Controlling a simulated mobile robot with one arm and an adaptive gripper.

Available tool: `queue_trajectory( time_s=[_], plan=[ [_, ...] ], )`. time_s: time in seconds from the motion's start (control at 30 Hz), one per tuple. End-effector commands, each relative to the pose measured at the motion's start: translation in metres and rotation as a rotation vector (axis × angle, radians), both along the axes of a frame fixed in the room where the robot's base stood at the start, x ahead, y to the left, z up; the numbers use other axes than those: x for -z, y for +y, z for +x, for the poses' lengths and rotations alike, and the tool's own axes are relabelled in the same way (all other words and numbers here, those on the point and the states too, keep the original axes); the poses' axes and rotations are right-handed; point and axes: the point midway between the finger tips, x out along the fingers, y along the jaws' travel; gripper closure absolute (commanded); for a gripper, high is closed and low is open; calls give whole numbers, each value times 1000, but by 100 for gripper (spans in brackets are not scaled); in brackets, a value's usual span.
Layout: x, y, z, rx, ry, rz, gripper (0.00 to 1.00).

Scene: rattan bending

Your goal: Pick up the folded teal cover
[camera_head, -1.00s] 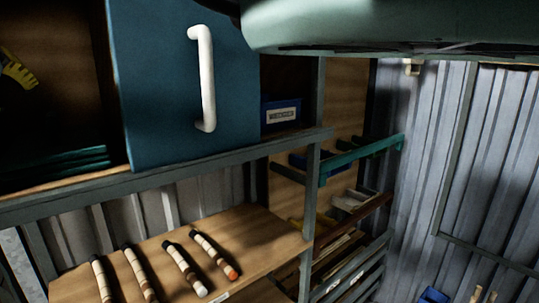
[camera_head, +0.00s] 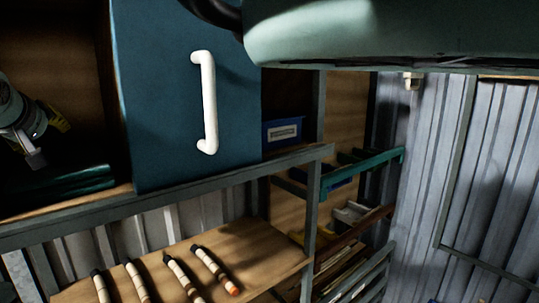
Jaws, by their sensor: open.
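The folded teal cover (camera_head: 62,186) lies on the floor of the dark cupboard at the left, in shadow. It shows as a low stack of folded layers, and its left part is dim. My gripper (camera_head: 36,158) reaches into the cupboard from the left edge, just above the cover's left part. It is open, with nothing seen between its fingers. Whether a fingertip touches the cover cannot be told.
A blue door (camera_head: 160,100) with a white handle (camera_head: 206,102) stands right of the cover. A yellow object (camera_head: 58,121) is partly hidden behind my gripper. Banded rods (camera_head: 215,268) lie on the lower wooden shelf (camera_head: 255,245). A blue labelled bin (camera_head: 283,133) sits further right.

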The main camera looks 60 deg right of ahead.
Motion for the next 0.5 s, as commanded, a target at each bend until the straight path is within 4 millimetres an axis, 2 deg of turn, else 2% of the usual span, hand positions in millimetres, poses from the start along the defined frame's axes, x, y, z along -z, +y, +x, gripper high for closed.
queue_trajectory(
  time_s=[0.07, 0.5],
  plan=[
    [-3, -7, 3, 5, 4, 2, 66],
    [20, -27, 29, 5, 4, 2, 66]
  ],
)
